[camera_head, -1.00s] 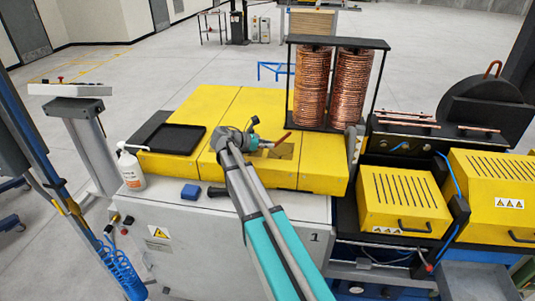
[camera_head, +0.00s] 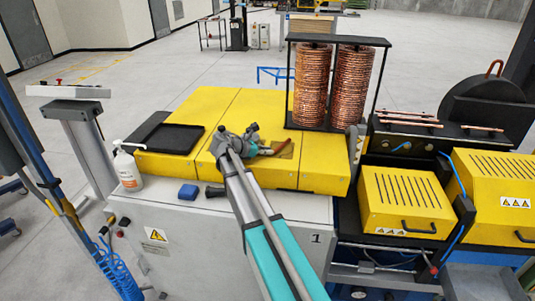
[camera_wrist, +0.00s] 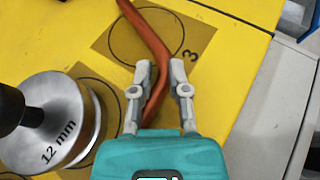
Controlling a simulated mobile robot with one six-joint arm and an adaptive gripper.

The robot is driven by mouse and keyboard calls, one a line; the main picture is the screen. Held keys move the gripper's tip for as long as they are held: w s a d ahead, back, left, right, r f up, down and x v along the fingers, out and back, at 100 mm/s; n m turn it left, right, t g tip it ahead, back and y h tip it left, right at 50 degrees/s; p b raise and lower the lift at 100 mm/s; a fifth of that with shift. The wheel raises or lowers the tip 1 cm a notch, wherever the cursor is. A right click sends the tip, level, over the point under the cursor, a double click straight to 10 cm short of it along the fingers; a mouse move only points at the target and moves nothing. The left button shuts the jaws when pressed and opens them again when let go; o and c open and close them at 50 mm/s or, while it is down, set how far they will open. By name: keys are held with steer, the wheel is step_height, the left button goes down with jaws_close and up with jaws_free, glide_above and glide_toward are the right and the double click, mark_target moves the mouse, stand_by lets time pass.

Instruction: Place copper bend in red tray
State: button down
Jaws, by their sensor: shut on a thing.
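The copper bend (camera_wrist: 158,45) is a reddish, angled tube in the wrist view. It runs from the top edge, bends between my fingers and continues down past the left finger. It lies over a brown square with a black circle and a "3". My gripper (camera_wrist: 160,68) is shut on it, with the fingertips on either side of the tube. In the head view my gripper (camera_head: 262,150) is low over the yellow table, with the tube's end (camera_head: 284,146) showing to its right. No red tray is visible; a black tray (camera_head: 176,139) sits at the left of the table.
A silver roller marked "12 mm" (camera_wrist: 45,128) stands left of my gripper. Two copper coils (camera_head: 311,88) rise in a black rack behind right. The yellow table (camera_head: 200,105) is clear behind.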

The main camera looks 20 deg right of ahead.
steer(key=c, duration=0.6)
jaws_free()
steer(key=shift+p+v, duration=0.4)
steer(key=shift+v, duration=0.4)
steer(key=p+v, duration=0.4)
steer(key=v, duration=0.6)
steer(key=shift+a+r, duration=0.1)
steer(key=shift+a, duration=0.1)
